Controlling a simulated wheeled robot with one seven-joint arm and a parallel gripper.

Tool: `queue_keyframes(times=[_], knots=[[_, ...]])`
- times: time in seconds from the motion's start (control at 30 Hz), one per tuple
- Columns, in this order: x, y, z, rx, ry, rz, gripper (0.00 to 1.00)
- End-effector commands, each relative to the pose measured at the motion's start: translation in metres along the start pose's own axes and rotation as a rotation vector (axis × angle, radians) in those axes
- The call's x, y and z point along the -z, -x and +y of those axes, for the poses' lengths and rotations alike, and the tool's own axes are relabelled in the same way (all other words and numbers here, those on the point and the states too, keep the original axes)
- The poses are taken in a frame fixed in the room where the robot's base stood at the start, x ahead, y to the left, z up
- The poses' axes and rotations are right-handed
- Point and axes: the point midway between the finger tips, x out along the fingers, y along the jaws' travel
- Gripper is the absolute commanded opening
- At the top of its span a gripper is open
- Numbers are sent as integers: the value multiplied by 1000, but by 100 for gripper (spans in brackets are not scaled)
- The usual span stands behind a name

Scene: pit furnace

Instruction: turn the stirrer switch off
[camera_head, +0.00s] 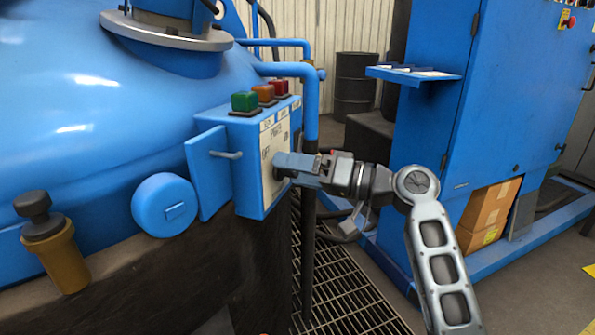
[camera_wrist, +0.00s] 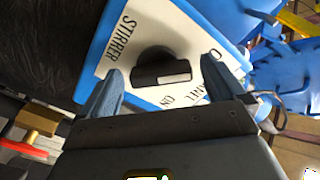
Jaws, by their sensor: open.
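The stirrer switch is a black rotary knob (camera_wrist: 155,65) with a white mark, on a white panel lettered STIRRER (camera_wrist: 123,37) in the wrist view. ON shows at the panel's lower right; other lettering is partly hidden by a finger. In the head view the panel is the front of a blue control box (camera_head: 250,185), with the knob mostly hidden by my gripper (camera_head: 284,170). In the wrist view my gripper (camera_wrist: 163,75) is open, with one finger on each side of the knob. I cannot tell whether the fingers touch it.
Green, orange and red buttons (camera_head: 264,94) sit on top of the control box. Its blue door (camera_head: 208,172) stands open on the left. A blue pipe (camera_head: 311,105) rises behind the box. A blue cabinet (camera_head: 510,110) with a shelf stands right, beyond floor grating (camera_head: 345,290).

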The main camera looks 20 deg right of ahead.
Motion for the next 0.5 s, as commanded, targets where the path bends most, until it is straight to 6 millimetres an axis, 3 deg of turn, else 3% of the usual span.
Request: queue_keyframes(times=[0.17,0.5], knots=[[1,5,0,0,0,2,97],[0,57,0,-2,0,2,97]])
